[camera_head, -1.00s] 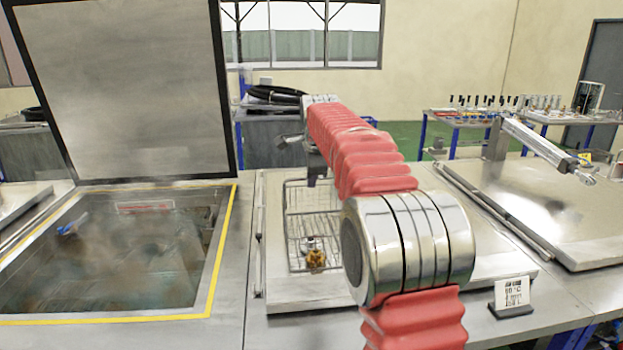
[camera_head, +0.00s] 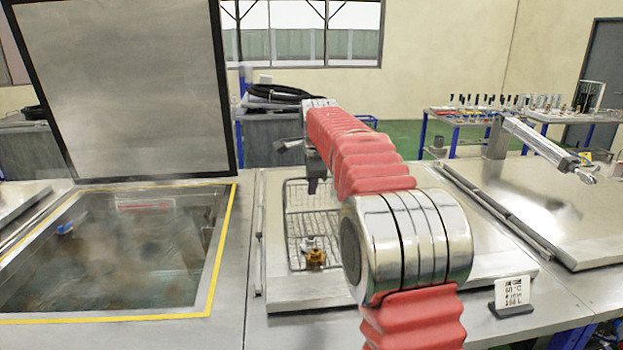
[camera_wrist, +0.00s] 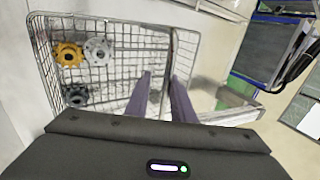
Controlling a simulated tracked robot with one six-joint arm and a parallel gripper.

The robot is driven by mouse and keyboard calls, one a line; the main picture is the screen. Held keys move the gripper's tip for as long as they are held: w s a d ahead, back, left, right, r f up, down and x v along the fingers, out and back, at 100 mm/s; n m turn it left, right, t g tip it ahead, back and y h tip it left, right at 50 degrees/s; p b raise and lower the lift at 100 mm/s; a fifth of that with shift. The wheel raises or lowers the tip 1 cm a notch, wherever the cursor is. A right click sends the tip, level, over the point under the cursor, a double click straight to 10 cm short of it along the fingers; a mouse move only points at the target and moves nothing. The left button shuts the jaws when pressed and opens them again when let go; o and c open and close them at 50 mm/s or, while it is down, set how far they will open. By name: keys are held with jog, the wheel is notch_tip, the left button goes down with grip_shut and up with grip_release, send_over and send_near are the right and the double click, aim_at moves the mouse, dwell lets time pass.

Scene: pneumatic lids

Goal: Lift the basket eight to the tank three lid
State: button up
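A wire basket (camera_head: 290,222) stands on a closed steel lid (camera_head: 300,292) in the middle of the head view. It holds a yellow toothed part (camera_wrist: 68,55), a silver one (camera_wrist: 98,50) and a dark one (camera_wrist: 75,95). The wrist view shows the basket's mesh (camera_wrist: 128,45) from above, tilted in the picture. My gripper (camera_wrist: 161,78) reaches down at the basket's far end, with its two purple fingers apart around a wire near the end wall. I cannot tell whether they touch it. No number on the basket or lid is readable.
An open tank (camera_head: 110,255) with yellow edging lies to the left, its raised lid (camera_head: 125,90) behind it. Another closed lid (camera_head: 545,210) with a pneumatic cylinder (camera_head: 540,145) is at the right. A small sign (camera_head: 514,291) stands at the front edge.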

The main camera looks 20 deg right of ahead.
jog(key=shift+o, duration=1.1)
jog(key=v, duration=1.3)
jog(key=shift+s+r, duration=0.25)
